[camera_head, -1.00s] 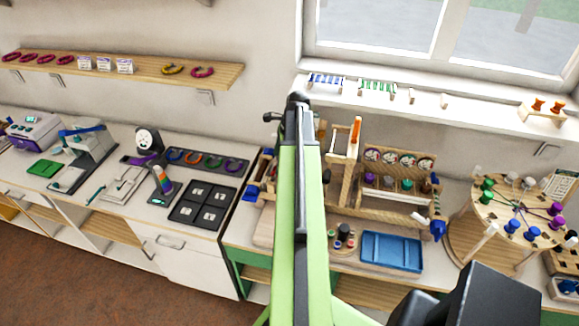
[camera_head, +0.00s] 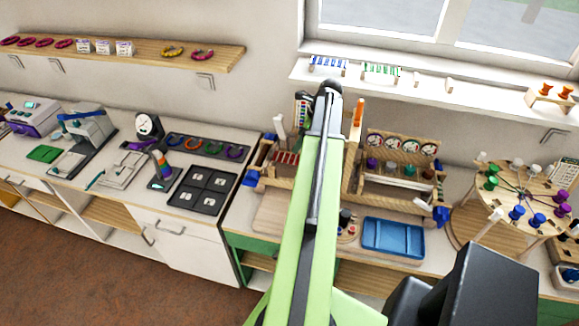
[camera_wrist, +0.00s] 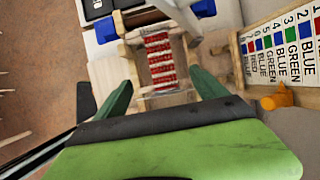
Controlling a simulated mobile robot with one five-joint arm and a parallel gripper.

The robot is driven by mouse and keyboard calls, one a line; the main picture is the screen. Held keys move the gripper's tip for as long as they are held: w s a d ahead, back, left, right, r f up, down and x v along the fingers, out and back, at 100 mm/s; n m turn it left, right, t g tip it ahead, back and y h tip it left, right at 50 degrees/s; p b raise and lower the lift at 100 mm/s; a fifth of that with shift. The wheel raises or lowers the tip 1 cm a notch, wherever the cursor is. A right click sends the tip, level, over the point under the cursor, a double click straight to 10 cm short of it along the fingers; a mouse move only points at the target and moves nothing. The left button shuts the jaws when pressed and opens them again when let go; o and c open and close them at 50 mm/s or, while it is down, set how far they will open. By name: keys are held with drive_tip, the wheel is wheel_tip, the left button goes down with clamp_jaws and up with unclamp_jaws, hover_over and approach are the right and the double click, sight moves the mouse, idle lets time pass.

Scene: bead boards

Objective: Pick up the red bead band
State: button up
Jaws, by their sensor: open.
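The red bead band (camera_wrist: 160,62) is a striped red and white strip in a wooden loom frame in the wrist view. It also shows in the head view as a small red striped patch (camera_head: 287,158), left of my green arm. My gripper (camera_wrist: 163,90) has two dark green fingers spread apart in the wrist view, with nothing between them. The band lies beyond the fingertips, roughly centred between them, apart from them. In the head view my gripper's fingers are hidden or too small to tell.
A colour-word card (camera_wrist: 285,45) and an orange peg (camera_wrist: 278,97) stand right of the loom. Blue knobs (camera_wrist: 106,28) flank the frame. A blue tray (camera_head: 393,238) and a round peg board (camera_head: 515,190) lie further right. A black tile tray (camera_head: 205,190) sits left.

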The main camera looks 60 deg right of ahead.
drive_tip(key=b, duration=0.3)
approach(288, 157)
drive_tip(key=shift+w+a+f, duration=0.1)
drive_tip(key=shift+a+f, duration=0.15)
drive_tip(key=shift+f, duration=0.8)
drive_tip(key=shift+w+f, duration=0.15)
drive_tip(key=b+x, duration=0.4)
drive_tip(key=x, duration=0.1)
drive_tip(key=shift+d+b, duration=0.1)
drive_tip(key=shift+b, duration=0.25)
drive_tip(key=shift+c, duration=0.4)
drive_tip(key=c, duration=1.4)
drive_tip(key=shift+o, duration=0.2)
drive_tip(key=shift+r+p, duration=0.3)
drive_tip(key=shift+p, duration=0.05)
